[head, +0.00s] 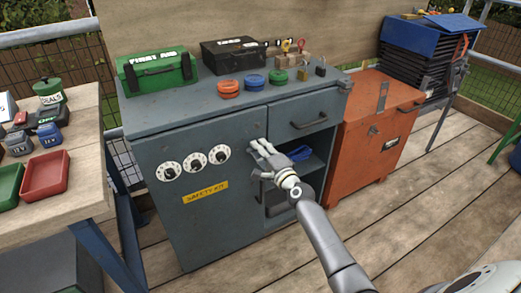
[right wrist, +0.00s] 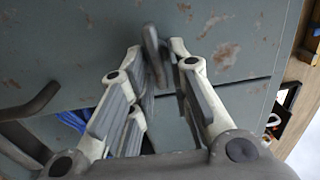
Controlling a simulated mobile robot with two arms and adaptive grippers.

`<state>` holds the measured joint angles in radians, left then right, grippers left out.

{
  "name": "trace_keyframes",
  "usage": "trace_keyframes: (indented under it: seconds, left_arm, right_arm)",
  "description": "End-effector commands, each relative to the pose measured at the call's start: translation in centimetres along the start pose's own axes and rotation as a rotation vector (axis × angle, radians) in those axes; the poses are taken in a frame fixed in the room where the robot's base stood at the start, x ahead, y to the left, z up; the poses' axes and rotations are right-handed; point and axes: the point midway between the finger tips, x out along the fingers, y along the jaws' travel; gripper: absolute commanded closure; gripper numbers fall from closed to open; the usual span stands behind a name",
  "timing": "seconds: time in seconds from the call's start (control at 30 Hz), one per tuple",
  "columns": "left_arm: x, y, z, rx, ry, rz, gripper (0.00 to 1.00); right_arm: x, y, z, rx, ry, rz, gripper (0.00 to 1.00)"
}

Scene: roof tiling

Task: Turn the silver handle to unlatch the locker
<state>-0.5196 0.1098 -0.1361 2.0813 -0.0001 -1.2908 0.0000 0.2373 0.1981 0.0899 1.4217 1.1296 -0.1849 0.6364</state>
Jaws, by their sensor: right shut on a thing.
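The locker is a grey metal cabinet (head: 160,225) with a closed door on its left side. The door bears three white dials and a yellow SAFETY KIT label (head: 205,193). My right gripper (head: 257,146) is at the right edge of this door, just below the top drawer. In the right wrist view the silver handle (right wrist: 152,45) is a grey bar between the fingertips of my right gripper (right wrist: 160,52), which is shut on it. In the head view my fingers hide the handle. My left gripper is not in view.
An open shelf with a blue item (head: 301,154) lies right of the door. A drawer (head: 300,116) with a bar handle is above it. An orange chest (head: 365,140) stands at the right, a wooden table (head: 88,150) at the left. Deck floor in front is clear.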

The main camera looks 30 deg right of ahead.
Motion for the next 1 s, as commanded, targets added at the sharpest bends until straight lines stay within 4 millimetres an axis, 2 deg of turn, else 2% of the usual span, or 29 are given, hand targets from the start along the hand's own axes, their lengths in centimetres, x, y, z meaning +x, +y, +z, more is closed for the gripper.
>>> trace_keyframes:
  seconds: [0.23,0.27,0.33,0.37,0.77,0.87,1.0]
  left_arm:
    - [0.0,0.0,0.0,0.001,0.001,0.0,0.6]
    - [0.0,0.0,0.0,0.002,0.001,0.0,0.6]
    - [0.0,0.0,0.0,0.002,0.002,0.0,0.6]
    - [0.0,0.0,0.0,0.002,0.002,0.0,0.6]
    - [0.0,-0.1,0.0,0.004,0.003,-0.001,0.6]
    - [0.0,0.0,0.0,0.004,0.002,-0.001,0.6]
    - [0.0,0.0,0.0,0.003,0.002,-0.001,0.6]
  right_arm:
    - [0.0,0.1,-0.1,0.001,0.001,0.001,1.0]
    - [0.0,0.1,-0.1,0.001,0.001,0.001,0.8]
    - [0.0,0.1,-0.1,0.0,0.001,0.001,0.71]
    - [0.0,0.1,-0.1,0.0,0.001,0.001,0.7]
    - [-0.5,0.0,0.0,0.0,-0.001,0.0,0.7]
    - [-1.6,0.1,0.0,0.0,0.0,0.0,0.7]
    - [-4.1,0.2,0.0,0.0,0.0,0.002,0.7]
